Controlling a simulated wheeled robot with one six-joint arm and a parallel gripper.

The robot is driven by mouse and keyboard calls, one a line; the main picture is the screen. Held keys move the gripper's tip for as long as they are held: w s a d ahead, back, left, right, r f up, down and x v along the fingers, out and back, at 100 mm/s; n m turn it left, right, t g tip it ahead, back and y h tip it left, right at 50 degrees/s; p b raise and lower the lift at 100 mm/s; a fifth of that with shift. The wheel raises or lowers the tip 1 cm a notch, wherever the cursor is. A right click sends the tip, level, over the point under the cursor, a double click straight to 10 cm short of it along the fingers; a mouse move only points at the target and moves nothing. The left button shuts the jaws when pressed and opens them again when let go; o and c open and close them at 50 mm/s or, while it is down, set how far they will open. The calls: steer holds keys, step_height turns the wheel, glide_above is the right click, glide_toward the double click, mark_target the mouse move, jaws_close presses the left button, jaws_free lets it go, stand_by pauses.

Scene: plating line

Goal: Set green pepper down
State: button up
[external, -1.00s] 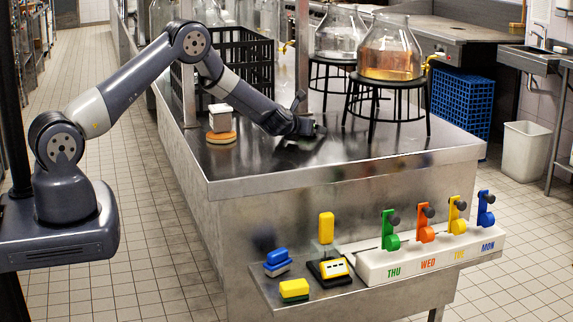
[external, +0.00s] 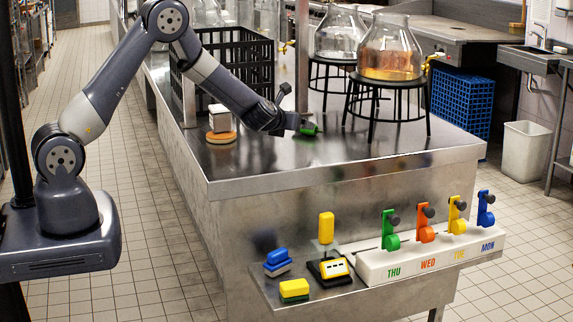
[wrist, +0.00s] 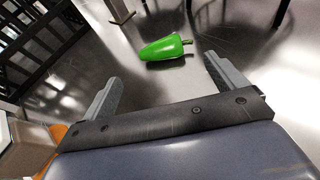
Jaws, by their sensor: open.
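The green pepper (wrist: 163,48) lies on its side on the steel counter (external: 350,160), its stem to the right in the wrist view. In the external view the pepper (external: 309,129) shows just past the tip of my gripper (external: 301,124). In the wrist view my gripper (wrist: 160,82) has its two fingers wide apart with nothing between them. The pepper lies beyond the fingertips, apart from them.
Two glass jars (external: 388,50) stand on black wire stands (external: 428,105) right of my gripper. A black crate (external: 245,55) is behind my arm. A round orange-and-cream stack (external: 221,138) with a white block is to the left.

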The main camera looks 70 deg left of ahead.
mark_target(303, 135)
steer(key=shift+v, duration=0.9)
steer(key=p+x, duration=0.3)
steer(key=x, duration=0.9)
steer(key=shift+f, duration=0.35)
steer(key=shift+r, duration=0.3)
steer(key=shift+f, duration=0.2)
